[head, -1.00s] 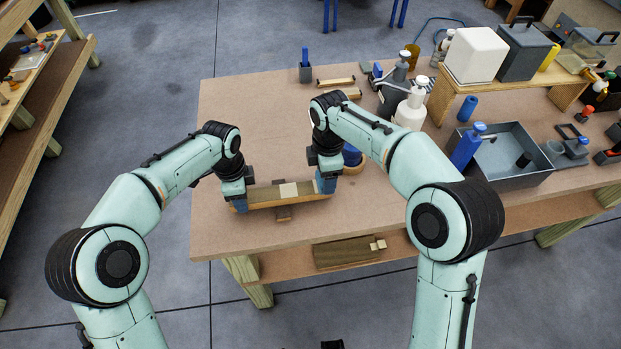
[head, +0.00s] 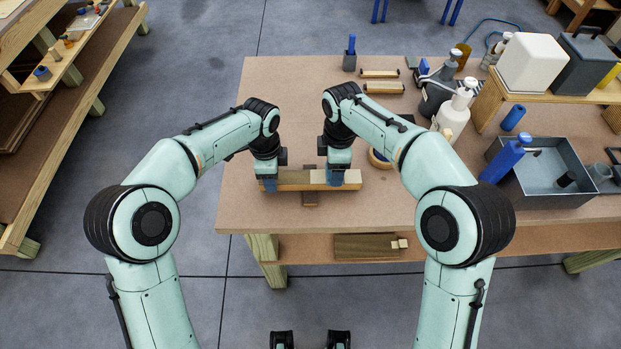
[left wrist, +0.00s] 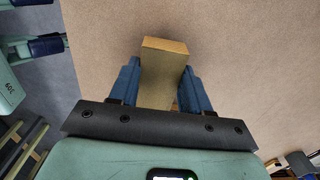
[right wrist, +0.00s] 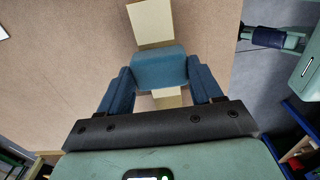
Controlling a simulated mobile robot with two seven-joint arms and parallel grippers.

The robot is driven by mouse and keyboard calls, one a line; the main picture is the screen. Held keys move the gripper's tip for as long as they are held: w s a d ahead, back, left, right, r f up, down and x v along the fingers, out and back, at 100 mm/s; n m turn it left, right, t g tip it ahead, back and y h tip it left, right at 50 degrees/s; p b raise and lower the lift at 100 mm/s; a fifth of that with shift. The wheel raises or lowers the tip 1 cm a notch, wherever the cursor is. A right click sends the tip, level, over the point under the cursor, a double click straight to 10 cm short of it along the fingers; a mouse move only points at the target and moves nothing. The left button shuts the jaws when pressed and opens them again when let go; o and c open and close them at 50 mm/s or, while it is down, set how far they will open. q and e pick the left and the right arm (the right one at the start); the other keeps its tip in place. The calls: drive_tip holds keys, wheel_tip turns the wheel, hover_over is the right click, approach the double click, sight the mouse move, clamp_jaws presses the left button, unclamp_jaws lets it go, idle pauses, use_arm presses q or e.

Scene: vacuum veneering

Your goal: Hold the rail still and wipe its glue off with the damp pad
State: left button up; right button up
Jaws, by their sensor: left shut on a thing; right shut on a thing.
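The wooden rail (head: 293,185) lies near the table's front edge, across a small dark brown piece (head: 310,199). Its left part is tan and its right part is pale cream. My left gripper (head: 269,184) is shut on the rail's left end; the rail's tan end (left wrist: 164,60) shows between its fingers in the left wrist view. My right gripper (head: 338,178) is shut on the blue damp pad (right wrist: 160,68), over the rail's right part. In the right wrist view the cream rail (right wrist: 150,23) shows on both sides of the pad. I cannot distinguish glue from bare wood.
A round blue-and-tan thing (head: 379,158) sits right of the rail, partly behind my right arm. A grey tray (head: 545,190) with a blue bottle (head: 503,160) stands to the right. A white pump bottle (head: 455,110) stands behind. The table's left part is clear.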

sight(357, 177)
drive_tip(key=shift+a, duration=1.65)
drive_tip(key=shift+s+a+f, duration=0.1)
drive_tip(key=shift+a+f, duration=0.05)
drive_tip(key=shift+a, duration=1.2)
drive_tip(key=shift+d+r, duration=0.15)
drive_tip(key=shift+d, duration=1.35)
drive_tip(key=shift+d+r, duration=0.1)
drive_tip(key=shift+d, duration=1.4)
drive_tip(key=shift+d+f, duration=0.15)
drive_tip(key=shift+d, duration=1.3)
drive_tip(key=shift+d+f, duration=0.15)
drive_tip(key=shift+d, duration=1.25)
